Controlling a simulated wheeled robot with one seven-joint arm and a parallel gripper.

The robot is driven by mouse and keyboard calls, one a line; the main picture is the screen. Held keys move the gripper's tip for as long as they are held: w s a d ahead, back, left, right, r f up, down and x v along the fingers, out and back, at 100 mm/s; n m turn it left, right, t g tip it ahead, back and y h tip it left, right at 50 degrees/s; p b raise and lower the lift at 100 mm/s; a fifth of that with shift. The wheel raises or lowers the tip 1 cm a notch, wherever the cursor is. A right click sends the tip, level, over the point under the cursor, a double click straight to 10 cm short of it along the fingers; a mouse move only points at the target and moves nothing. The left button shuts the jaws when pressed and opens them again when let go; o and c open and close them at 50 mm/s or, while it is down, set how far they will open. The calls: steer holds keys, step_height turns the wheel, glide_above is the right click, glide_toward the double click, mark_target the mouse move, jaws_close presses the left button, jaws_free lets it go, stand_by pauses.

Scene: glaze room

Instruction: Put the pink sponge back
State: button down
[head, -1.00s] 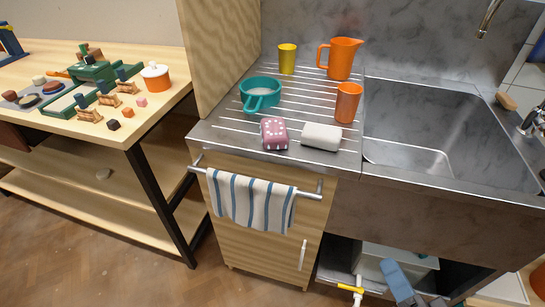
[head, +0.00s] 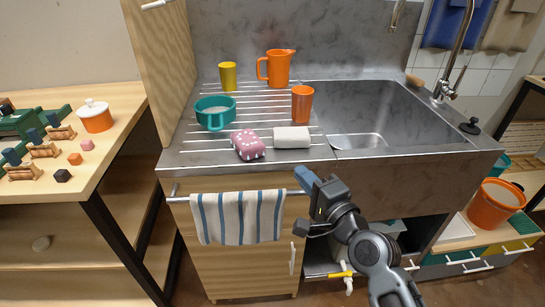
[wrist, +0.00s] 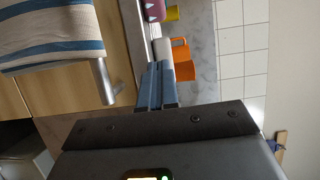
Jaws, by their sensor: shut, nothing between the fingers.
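The pink sponge (head: 247,144), with white spots, lies on the ribbed steel drainboard (head: 190,158) near its front edge. It sits just left of a white block (head: 292,137). In the wrist view a small part of the pink sponge (wrist: 154,9) shows at the top edge. My gripper (head: 302,176) is in front of the counter, right of the hanging towel and apart from the sponge. Its blue fingers (wrist: 157,80) are together and empty in the wrist view.
A teal pan (head: 215,113), yellow cup (head: 228,76), orange jug (head: 278,69) and orange cup (head: 302,103) stand on the drainboard. A striped towel (head: 238,218) hangs on a rail below. The steel sink (head: 385,115) at right looks empty.

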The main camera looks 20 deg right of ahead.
mark_target(274, 158)
steer(key=w, duration=0.4)
steer(key=w+p, duration=0.1)
steer(key=w, duration=0.1)
steer(key=shift+w+a+r, duration=0.15)
steer(key=shift+w+a, duration=0.2)
steer(key=shift+a, duration=0.05)
steer(key=shift+w+a+p, duration=0.6)
steer(key=shift+w+a, duration=0.05)
steer(key=shift+a, duration=0.3)
steer(key=shift+w+a, duration=0.4)
steer(key=shift+a, duration=0.05)
